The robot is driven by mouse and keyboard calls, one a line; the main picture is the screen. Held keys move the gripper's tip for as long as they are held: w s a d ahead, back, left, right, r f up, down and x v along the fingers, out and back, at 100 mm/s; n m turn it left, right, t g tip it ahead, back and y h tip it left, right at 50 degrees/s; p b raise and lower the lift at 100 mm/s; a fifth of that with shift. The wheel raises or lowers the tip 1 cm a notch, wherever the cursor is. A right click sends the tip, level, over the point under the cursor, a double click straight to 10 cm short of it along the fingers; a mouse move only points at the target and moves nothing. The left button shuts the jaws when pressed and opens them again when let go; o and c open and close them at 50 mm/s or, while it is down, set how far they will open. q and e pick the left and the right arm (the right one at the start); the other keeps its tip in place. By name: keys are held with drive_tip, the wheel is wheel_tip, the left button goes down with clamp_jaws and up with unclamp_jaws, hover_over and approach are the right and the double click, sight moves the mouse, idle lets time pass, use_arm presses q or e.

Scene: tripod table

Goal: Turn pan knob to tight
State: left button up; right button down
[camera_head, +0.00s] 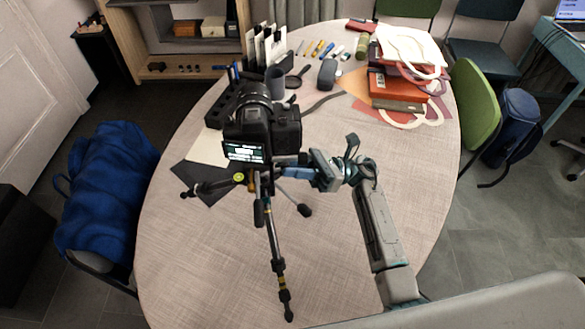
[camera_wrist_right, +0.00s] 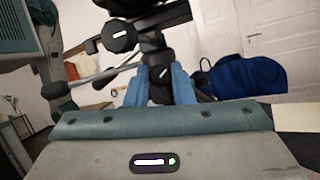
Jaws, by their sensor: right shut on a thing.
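A black camera (camera_head: 262,128) sits on a tripod (camera_head: 275,250) standing on the table, its lit rear screen facing me. My right gripper (camera_head: 278,173) reaches in from the right, just below the camera at the tripod's head. In the right wrist view, its blue fingers (camera_wrist_right: 160,84) are shut on a small dark knob with a white mark, the pan knob (camera_wrist_right: 160,72). Another black knob with a white mark (camera_wrist_right: 120,36) shows above and left of it. In the head view, the gripper and camera hide the pan knob. My left gripper is in neither view.
The oval table (camera_head: 400,200) has free room at the front and right. Bags and folders (camera_head: 402,70) lie at the back right, a grey cup (camera_head: 275,80) behind the camera. A blue-draped chair (camera_head: 108,185) stands left, a green chair (camera_head: 474,105) right.

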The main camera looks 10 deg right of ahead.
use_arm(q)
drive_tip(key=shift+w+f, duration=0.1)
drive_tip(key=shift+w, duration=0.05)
use_arm(e)
drive_tip(key=shift+m+t, duration=0.4)
drive_tip(key=shift+m, duration=0.3)
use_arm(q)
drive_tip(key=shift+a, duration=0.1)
use_arm(e)
drive_tip(key=c, duration=1.3)
unclamp_jaws()
drive_tip(key=shift+o, duration=0.2)
drive_tip(key=shift+d, duration=0.1)
use_arm(q)
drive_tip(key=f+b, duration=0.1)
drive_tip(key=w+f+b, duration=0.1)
drive_tip(key=b, duration=0.1)
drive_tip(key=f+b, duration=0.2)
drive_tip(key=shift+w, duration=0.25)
use_arm(e)
drive_tip(key=v, duration=1)
drive_tip(key=shift+d, duration=0.35)
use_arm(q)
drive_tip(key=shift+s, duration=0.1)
use_arm(e)
drive_tip(key=shift+f, duration=0.1)
